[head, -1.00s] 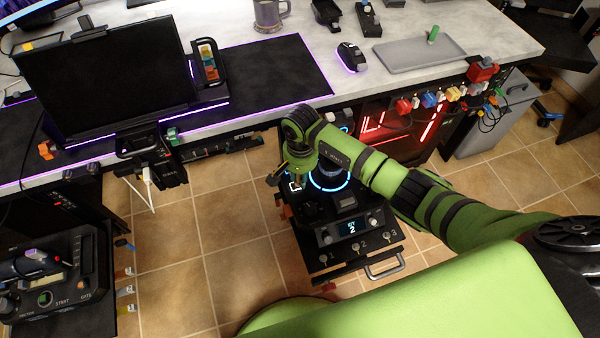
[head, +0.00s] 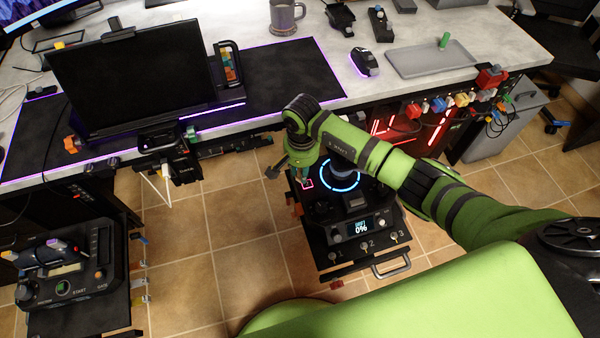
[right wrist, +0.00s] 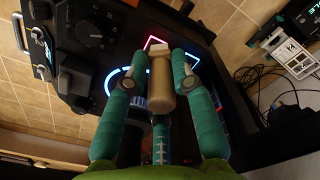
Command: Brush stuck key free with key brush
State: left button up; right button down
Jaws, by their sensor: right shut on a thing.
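My right gripper (head: 303,178) points down over the left side of the black control box (head: 345,240). In the right wrist view its teal fingers (right wrist: 168,72) are shut on a tan, round-handled tool (right wrist: 160,85) with a pale block at its end, which looks like the key brush. The pale end is near a pink-lit square outline (right wrist: 155,43), likely around a key; the outline also shows in the head view (head: 308,184). Whether the tool touches the surface cannot be told. The key itself is not clearly visible. My left gripper is not in view.
The box has a blue light ring (head: 340,187), a display (head: 360,226) reading 0%, and key switches marked 1, 2 and 3. A desk (head: 410,100) stands behind it. Another control box (head: 75,285) stands at the left. Tiled floor lies between them.

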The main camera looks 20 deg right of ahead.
jog(key=shift+r, duration=0.6)
jog(key=shift+r+p, duration=0.65)
jog(key=shift+r, duration=0.15)
jog(key=shift+r+p, duration=0.3)
jog(key=shift+r, duration=0.2)
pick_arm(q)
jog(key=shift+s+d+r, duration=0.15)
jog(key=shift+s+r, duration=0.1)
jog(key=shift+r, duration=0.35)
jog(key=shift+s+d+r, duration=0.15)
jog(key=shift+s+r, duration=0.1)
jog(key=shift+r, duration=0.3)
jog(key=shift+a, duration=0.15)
